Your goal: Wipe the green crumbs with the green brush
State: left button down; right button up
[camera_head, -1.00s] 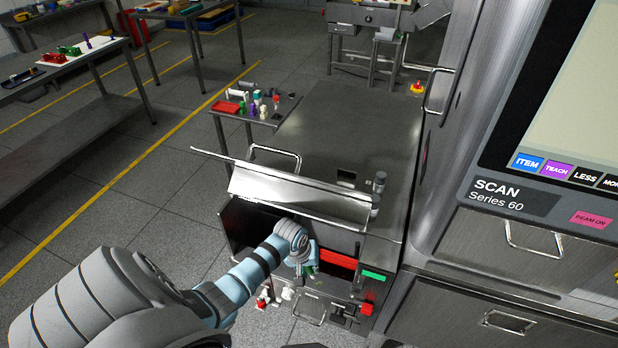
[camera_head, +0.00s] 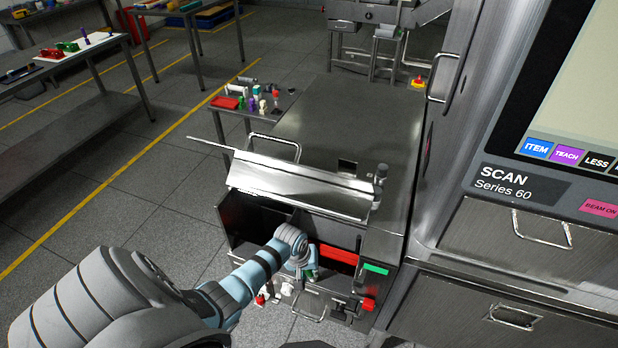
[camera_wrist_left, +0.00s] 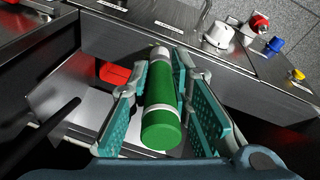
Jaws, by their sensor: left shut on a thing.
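The green brush shows in the left wrist view as a green cylinder (camera_wrist_left: 160,132) with pale bands and a whitish far end. My left gripper (camera_wrist_left: 165,80) is shut on it, with a teal padded finger on either side. In the head view my left gripper (camera_head: 303,266) is over the front of the steel machine, beside its open dark bay. Only a small bit of green shows there under the gripper. I cannot make out green crumbs in either view. The brush's working end is not clear. My right gripper is not in view.
A tilted steel lid (camera_head: 300,183) stands over the open bay (camera_head: 255,215). A red piece (camera_head: 338,255) lies right of the gripper. The front panel has knobs, including a red one (camera_wrist_left: 259,22). A side table (camera_head: 285,98) holds several small items. The scanner cabinet (camera_head: 460,225) stands at right.

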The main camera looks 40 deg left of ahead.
pick_arm(q)
jog(key=shift+f+b, duration=0.45)
jog(key=shift+f, duration=0.05)
dwell(0.8)
jog(key=shift+f+p, duration=0.1)
jog(key=shift+p, duration=0.75)
dwell(1.5)
jog(key=shift+d, duration=0.15)
jog(key=shift+w+d, duration=0.4)
jog(key=shift+d, duration=0.45)
jog(key=shift+s+a+p, duration=0.15)
jog(key=shift+s+a, duration=0.05)
jog(key=shift+a, duration=0.3)
jog(key=shift+s+a+p, duration=0.15)
jog(key=shift+a, duration=0.35)
jog(key=shift+w+d, duration=0.15)
jog(key=shift+d, duration=0.35)
jog(key=shift+w+d, duration=0.15)
jog(key=shift+d, duration=0.35)
